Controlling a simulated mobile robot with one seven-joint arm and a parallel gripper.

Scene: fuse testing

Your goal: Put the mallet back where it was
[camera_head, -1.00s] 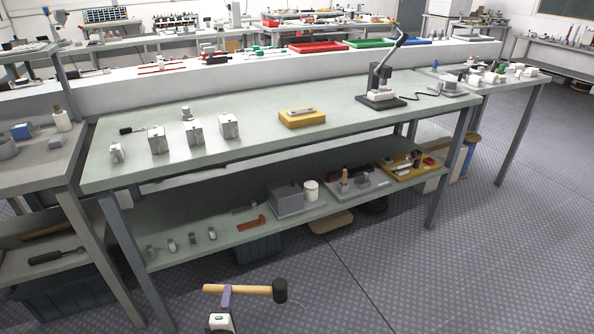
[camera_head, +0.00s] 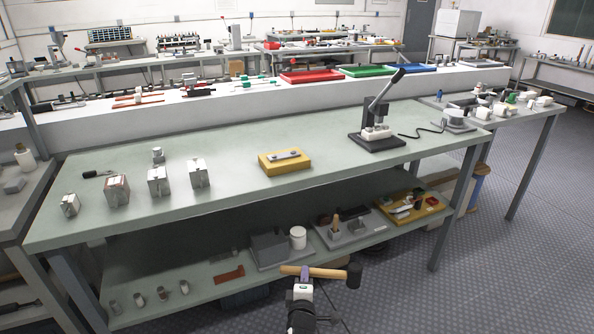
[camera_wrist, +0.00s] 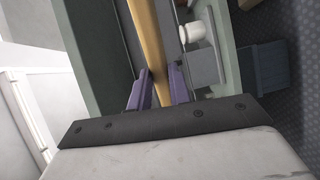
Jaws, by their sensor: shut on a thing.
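The mallet (camera_head: 329,272) has a light wooden handle and a black head, which is at the right end in the head view. My gripper (camera_head: 304,272) is shut on its wooden handle, left of the head, and holds it in the air in front of the bench's lower shelf. In the wrist view the handle (camera_wrist: 148,40) runs up between the two purple fingers of my gripper (camera_wrist: 156,88); the mallet's head is out of that view. I cannot tell from these frames which spot the mallet came from.
A green workbench (camera_head: 230,215) bears several metal blocks, a yellow block (camera_head: 285,162) and a lever press (camera_head: 380,125). Its lower shelf (camera_head: 205,270) holds a grey box (camera_head: 272,248), a white jar (camera_head: 298,237) and a yellow tray (camera_head: 428,212). Bench legs stand near my arm. Floor at right is clear.

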